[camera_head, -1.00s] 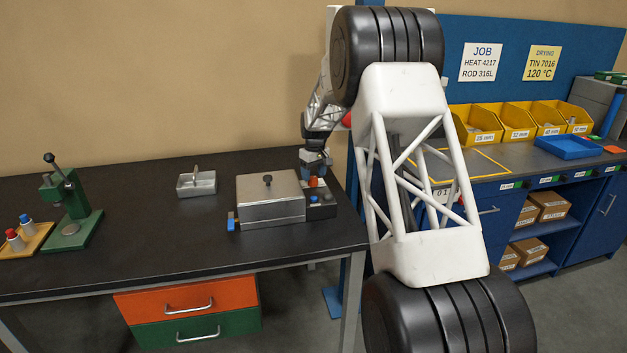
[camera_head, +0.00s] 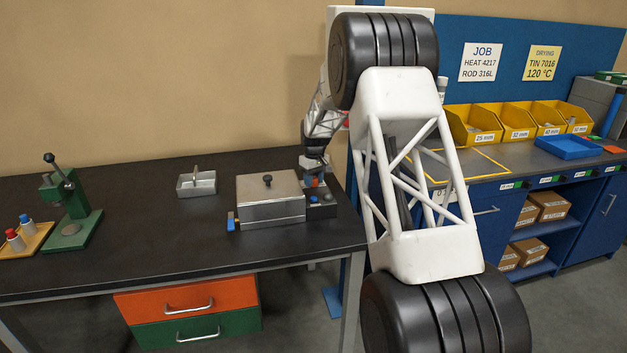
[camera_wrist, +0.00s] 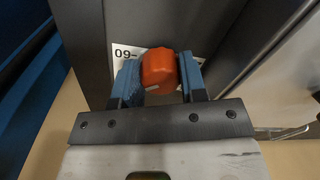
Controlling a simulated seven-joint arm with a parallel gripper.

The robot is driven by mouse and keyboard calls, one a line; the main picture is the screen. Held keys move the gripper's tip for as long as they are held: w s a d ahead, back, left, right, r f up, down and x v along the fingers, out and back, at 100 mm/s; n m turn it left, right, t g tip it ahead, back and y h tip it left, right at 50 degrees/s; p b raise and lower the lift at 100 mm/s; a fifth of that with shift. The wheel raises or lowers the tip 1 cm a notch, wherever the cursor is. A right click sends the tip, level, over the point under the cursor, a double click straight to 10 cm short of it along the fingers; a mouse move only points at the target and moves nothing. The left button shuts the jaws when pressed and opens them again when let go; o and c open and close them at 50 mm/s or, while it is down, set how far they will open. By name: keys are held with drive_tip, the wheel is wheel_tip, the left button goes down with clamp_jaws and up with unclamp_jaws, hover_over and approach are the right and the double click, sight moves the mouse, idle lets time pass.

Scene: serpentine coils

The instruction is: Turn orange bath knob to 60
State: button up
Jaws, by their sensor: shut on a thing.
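The orange knob (camera_wrist: 159,70) sits on the dark control panel of the bath and has a pale mark on its near side. My gripper (camera_wrist: 159,76) is shut on it, with a blue finger on each side. In the head view, the knob (camera_head: 314,182) shows just below my gripper (camera_head: 314,168). The bath (camera_head: 269,198) is a steel box with a lidded top, standing near the right end of the black bench. A white label (camera_wrist: 122,52) reading "09-" lies partly hidden behind the knob. No scale reading can be made out.
A blue knob (camera_head: 314,198) sits on the panel just in front of the orange one. A small steel tray (camera_head: 197,184) stands left of the bath. A green hand press (camera_head: 72,215) is farther left. The bench between them is clear.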

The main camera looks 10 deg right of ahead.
sight(314, 178)
drive_tip(key=shift+m, duration=0.5)
drive_tip(key=m, duration=0.3)
drive_tip(key=shift+m, duration=1.9)
drive_tip(key=o, duration=0.9)
drive_tip(key=shift+r, duration=0.1)
drive_tip(key=shift+d+r, duration=0.1)
drive_tip(key=shift+r, duration=3.75)
drive_tip(key=shift+s, duration=0.1)
